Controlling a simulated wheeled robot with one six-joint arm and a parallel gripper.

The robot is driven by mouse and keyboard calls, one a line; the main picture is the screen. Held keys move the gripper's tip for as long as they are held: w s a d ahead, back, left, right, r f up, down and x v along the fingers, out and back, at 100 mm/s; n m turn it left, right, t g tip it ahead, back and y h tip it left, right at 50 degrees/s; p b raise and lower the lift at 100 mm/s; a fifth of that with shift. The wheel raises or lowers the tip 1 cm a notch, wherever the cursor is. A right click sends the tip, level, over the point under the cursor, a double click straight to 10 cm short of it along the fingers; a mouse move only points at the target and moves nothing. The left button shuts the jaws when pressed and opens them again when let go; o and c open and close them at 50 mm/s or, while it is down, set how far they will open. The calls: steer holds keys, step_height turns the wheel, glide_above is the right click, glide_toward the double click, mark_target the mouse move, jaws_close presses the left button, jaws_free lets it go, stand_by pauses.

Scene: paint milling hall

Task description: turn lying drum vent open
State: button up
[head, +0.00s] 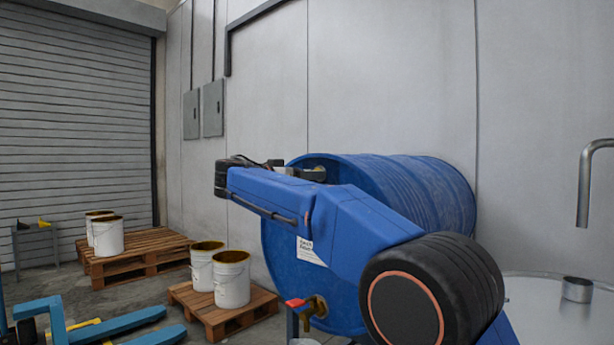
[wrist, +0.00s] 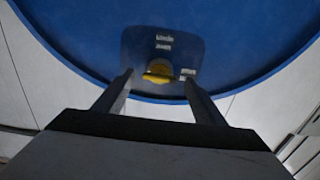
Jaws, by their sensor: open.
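The blue drum (head: 425,190) lies on its side, its round end facing left and partly hidden behind my arm. In the wrist view its blue end face (wrist: 75,40) fills the top. A yellow vent knob (wrist: 159,70) sits on a dark plate (wrist: 135,48) with small white labels near the drum's rim. My gripper (wrist: 158,80) is open, with one finger on each side of the knob. Contact with the knob cannot be told. In the head view my gripper (head: 312,174) is at the upper part of the drum's end.
A brass tap (head: 317,306) with a red handle is low on the drum's end. White buckets (head: 232,283) stand on a wooden pallet (head: 205,310), with more on pallets behind. A blue pallet jack (head: 125,325) is at lower left. A metal vessel (head: 555,315) and pipe (head: 585,185) are at right.

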steer(key=shift+w+d, duration=0.15)
steer(key=shift+w, duration=0.05)
steer(key=c, duration=1.1)
steer(key=shift+o, duration=0.2)
steer(key=shift+n, duration=9)
